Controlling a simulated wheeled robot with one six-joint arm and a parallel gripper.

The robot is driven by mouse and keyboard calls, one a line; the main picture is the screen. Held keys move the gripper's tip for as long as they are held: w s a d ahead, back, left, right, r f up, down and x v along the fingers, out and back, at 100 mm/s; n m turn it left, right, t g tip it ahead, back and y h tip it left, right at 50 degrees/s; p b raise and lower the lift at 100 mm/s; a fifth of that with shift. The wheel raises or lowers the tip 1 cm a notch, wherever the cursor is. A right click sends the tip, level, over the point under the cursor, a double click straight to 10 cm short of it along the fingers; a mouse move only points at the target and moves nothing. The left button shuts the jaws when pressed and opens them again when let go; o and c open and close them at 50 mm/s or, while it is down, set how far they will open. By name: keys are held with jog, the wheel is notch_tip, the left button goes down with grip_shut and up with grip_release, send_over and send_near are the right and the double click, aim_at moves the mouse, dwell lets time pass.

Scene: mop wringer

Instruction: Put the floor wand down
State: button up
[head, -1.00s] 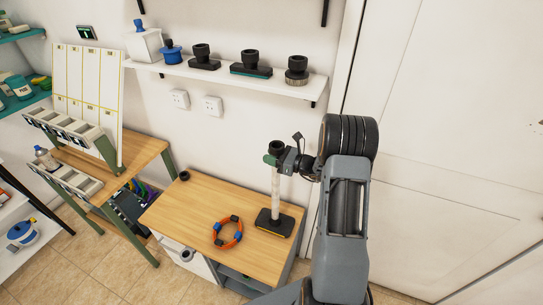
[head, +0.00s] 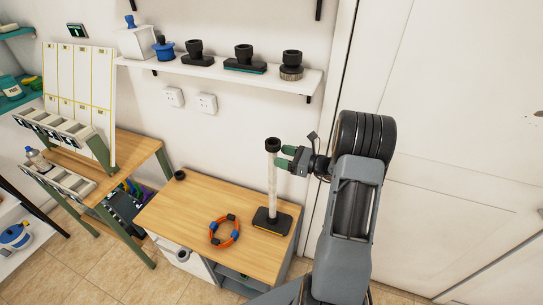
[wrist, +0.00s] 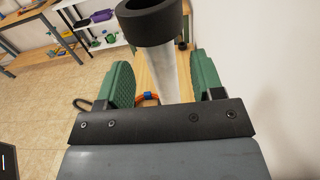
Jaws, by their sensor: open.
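The floor wand (head: 272,185) stands upright on the wooden bench top, with a pale tube, a black collar at the top and a flat black and yellow foot at the bottom. My gripper (head: 281,159) is open at the right of the wand's upper end, just under the collar. In the wrist view the wand's tube and collar (wrist: 150,22) rise beyond and between the two green fingers of my gripper (wrist: 164,82), with a gap on each side. The wand's foot is hidden in the wrist view.
The wooden bench (head: 196,208) also holds an orange ring with blue and black fittings (head: 225,231) and a small black cap (head: 180,175). A wall shelf (head: 222,72) with several floor heads is above. A white door (head: 450,130) is at the right.

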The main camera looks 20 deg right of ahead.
jog(key=v, duration=0.5)
jog(key=s+a+r+n+g+h+b, duration=0.1)
jog(key=s+a+r+n+g+h, duration=0.1)
jog(key=s+a+n+g, duration=0.4)
jog(key=s+a+r+n+g+h, duration=0.1)
jog(key=s+a+r+n+g, duration=0.15)
jog(key=a+n+g, duration=0.55)
jog(key=s+a+r+n+t+h, duration=0.2)
jog(key=s+r+n+t+h, duration=0.2)
jog(key=s+n+h, duration=0.5)
jog(key=n+t, duration=0.1)
jog(key=n, duration=0.3)
jog(key=shift+a+t+h, duration=0.35)
jog(key=shift+t+h, duration=0.05)
jog(key=shift+r, duration=0.1)
